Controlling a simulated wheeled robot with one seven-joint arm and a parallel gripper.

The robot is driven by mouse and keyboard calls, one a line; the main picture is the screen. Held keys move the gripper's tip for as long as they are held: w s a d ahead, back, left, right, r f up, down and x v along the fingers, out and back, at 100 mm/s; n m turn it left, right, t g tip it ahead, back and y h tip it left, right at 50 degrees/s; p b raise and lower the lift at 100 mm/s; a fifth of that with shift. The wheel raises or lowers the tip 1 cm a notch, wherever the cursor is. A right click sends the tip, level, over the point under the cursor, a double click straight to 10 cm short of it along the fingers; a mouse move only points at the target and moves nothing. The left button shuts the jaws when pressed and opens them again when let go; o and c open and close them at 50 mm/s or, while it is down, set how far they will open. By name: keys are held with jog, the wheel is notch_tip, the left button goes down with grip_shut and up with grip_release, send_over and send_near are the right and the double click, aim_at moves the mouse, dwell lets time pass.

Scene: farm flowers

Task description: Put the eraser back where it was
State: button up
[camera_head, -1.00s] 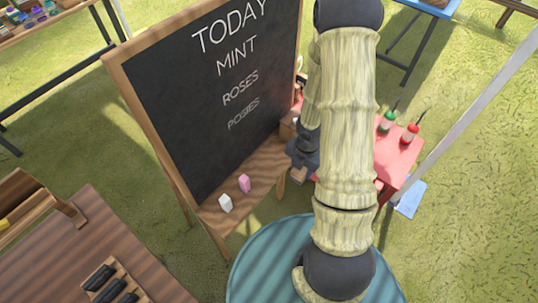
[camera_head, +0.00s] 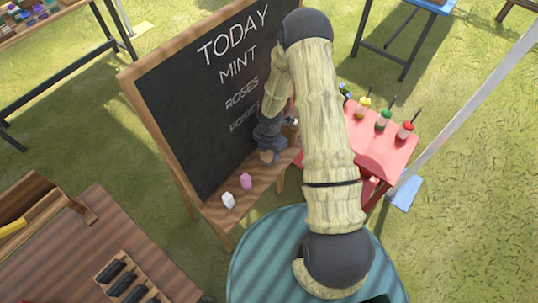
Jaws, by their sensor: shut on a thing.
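A chalkboard (camera_head: 185,120) with white lettering stands tilted in a wooden frame, with a wooden ledge (camera_head: 235,215) along its bottom. My gripper (camera_head: 267,149) is in front of the board's lower right, above the right part of the ledge. It is shut on a small tan block, apparently the eraser (camera_head: 266,156), mostly hidden by the gripper. I cannot tell whether the block touches the ledge. A white chalk piece (camera_head: 228,200) and a pink chalk piece (camera_head: 246,181) stand on the ledge to the left of it.
A red table (camera_head: 385,145) with several squeeze bottles, among them a green one (camera_head: 383,119) and a red one (camera_head: 404,131), stands to the right behind my arm. A brown table (camera_head: 75,255) with a wooden tray of dark pieces is at the lower left. Grass lies between.

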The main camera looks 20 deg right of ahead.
aim_at(269, 156)
notch_tip(269, 156, down, 3)
jog(key=shift+s+p, duration=0.1)
jog(key=shift+p, duration=0.35)
jog(key=shift+w+f+p, duration=0.15)
jog(key=shift+w+p, duration=0.05)
jog(key=shift+p, duration=0.15)
jog(key=shift+a+f, duration=0.1)
jog(key=shift+f, duration=0.15)
jog(key=o, duration=0.9)
jog(key=shift+f, duration=0.1)
